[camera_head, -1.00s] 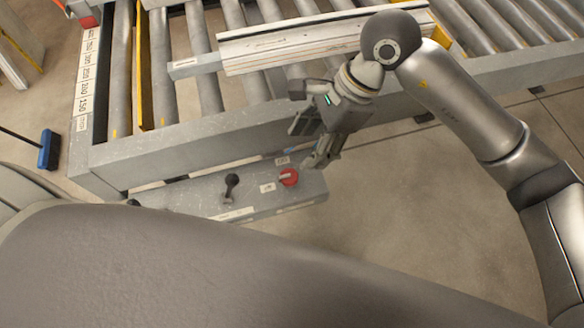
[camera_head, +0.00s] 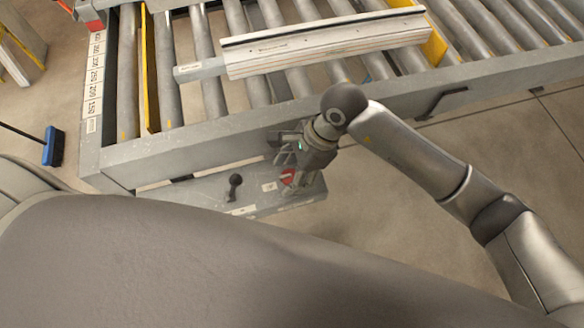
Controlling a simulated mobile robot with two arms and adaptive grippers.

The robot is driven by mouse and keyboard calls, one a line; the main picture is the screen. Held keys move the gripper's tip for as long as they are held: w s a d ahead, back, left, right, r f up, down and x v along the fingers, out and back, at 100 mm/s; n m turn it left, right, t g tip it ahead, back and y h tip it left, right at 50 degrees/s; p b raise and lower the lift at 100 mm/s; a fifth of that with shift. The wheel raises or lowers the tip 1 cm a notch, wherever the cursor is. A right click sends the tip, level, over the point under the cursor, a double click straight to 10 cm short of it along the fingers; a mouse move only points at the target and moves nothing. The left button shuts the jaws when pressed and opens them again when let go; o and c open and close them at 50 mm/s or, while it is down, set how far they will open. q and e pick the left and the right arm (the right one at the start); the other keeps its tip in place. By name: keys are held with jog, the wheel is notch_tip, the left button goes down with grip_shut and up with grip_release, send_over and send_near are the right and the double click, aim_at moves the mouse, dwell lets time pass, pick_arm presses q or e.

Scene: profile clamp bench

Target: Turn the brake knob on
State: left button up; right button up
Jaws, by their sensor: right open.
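The red knob (camera_head: 287,177) with a pale pointer bar sits at the right part of the grey control panel (camera_head: 205,191), below the roller bench. I take it for the brake knob; its labels are too small to read. My right gripper (camera_head: 291,180) is open and right at the knob, covering part of it. I cannot tell whether its fingers touch the knob. A black lever with a ball top (camera_head: 235,181) stands on the panel left of the knob. My left gripper is not in view.
The roller bench (camera_head: 250,125) runs behind the panel, with a long aluminium profile (camera_head: 325,50) on its rollers. Yellow guides (camera_head: 147,70) stand on it. A blue brush (camera_head: 53,146) is at the left. The floor right of the panel is clear.

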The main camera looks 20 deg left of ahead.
jog(key=c, duration=1)
jog(key=m+b, duration=0.1)
jog(key=m+t+b, duration=0.1)
jog(key=m+b, duration=0.1)
jog(key=shift+d+f+y, duration=0.1)
jog(key=shift+f+y, duration=0.15)
jog(key=shift+y, duration=0.05)
jog(key=m+t+b, duration=0.1)
jog(key=m+b, duration=0.2)
jog(key=m+t+b, duration=0.1)
jog(key=m+b, duration=0.3)
jog(key=m+t+b, duration=0.2)
jog(key=m+b, duration=0.1)
jog(key=b, duration=0.1)
jog(key=shift+s+m, duration=0.3)
jog(key=shift+m, duration=0.1)
jog(key=shift+r+m+t+h+b, duration=0.1)
jog(key=shift+m+t+h+b, duration=0.25)
jog(key=shift+m+b, duration=0.65)
jog(key=shift+r+m+t+h+b, duration=0.15)
jog(key=shift+m+h+b, duration=0.4)
jog(key=shift+m+b, duration=0.45)
